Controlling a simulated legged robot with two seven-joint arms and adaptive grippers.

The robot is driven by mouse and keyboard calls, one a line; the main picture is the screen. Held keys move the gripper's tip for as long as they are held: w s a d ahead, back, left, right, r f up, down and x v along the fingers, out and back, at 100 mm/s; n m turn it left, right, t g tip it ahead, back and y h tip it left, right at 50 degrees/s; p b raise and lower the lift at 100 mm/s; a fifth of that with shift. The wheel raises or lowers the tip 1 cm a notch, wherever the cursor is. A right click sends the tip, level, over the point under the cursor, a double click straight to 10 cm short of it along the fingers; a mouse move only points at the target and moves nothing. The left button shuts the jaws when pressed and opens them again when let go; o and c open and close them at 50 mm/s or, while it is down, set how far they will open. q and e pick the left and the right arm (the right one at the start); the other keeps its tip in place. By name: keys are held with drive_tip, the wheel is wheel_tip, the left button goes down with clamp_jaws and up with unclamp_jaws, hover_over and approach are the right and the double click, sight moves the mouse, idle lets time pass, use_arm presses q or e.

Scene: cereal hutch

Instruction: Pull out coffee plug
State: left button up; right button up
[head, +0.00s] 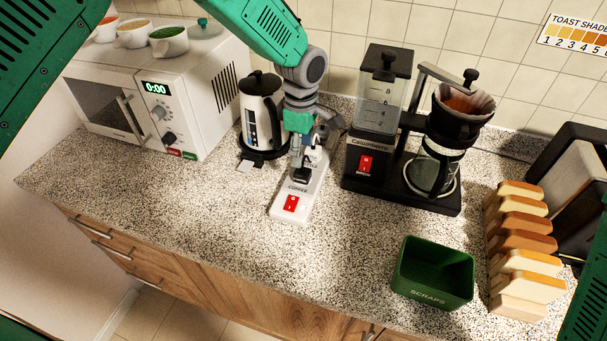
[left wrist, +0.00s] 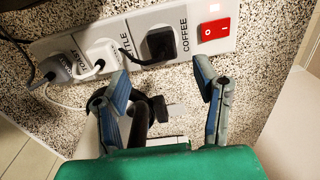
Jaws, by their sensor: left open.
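A white power strip (head: 283,211) lies on the speckled counter, and it also shows in the left wrist view (left wrist: 218,14). A black plug (left wrist: 162,43) sits in the socket beside the COFFEE label; it shows small in the head view (head: 301,177). A white plug (left wrist: 102,55) and a grey plug (left wrist: 55,68) sit in the sockets farther left. My left gripper (left wrist: 161,70) is open, its fingers spread on either side of the black plug's line but apart from it. In the head view the left gripper (head: 301,155) hangs over the strip and hides its far part.
The red switch (head: 292,203) is at the strip's near end. A kettle (head: 256,110) stands close on the left, beside the microwave (head: 200,110). The coffee maker (head: 375,165) is on the right. A green scraps bin (head: 434,290) and bread rack (head: 520,305) are farther right. The front counter is clear.

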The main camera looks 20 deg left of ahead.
sight(303, 171)
use_arm(q)
drive_tip(key=f+b, duration=0.1)
drive_tip(key=f, duration=0.1)
drive_tip(key=f+b, duration=0.1)
drive_tip(key=f, duration=0.1)
drive_tip(key=f+b, duration=0.2)
drive_tip(key=f, duration=0.1)
drive_tip(key=shift+s+d, duration=0.15)
drive_tip(key=shift+d, duration=0.15)
drive_tip(key=shift+d+f, duration=0.1)
drive_tip(key=shift+f, duration=0.25)
drive_tip(key=shift+a, duration=0.4)
drive_tip(key=shift+s+d, duration=0.1)
drive_tip(key=shift+d, duration=0.2)
drive_tip(key=shift+a, duration=0.2)
drive_tip(key=shift+d, duration=0.1)
clamp_jaws()
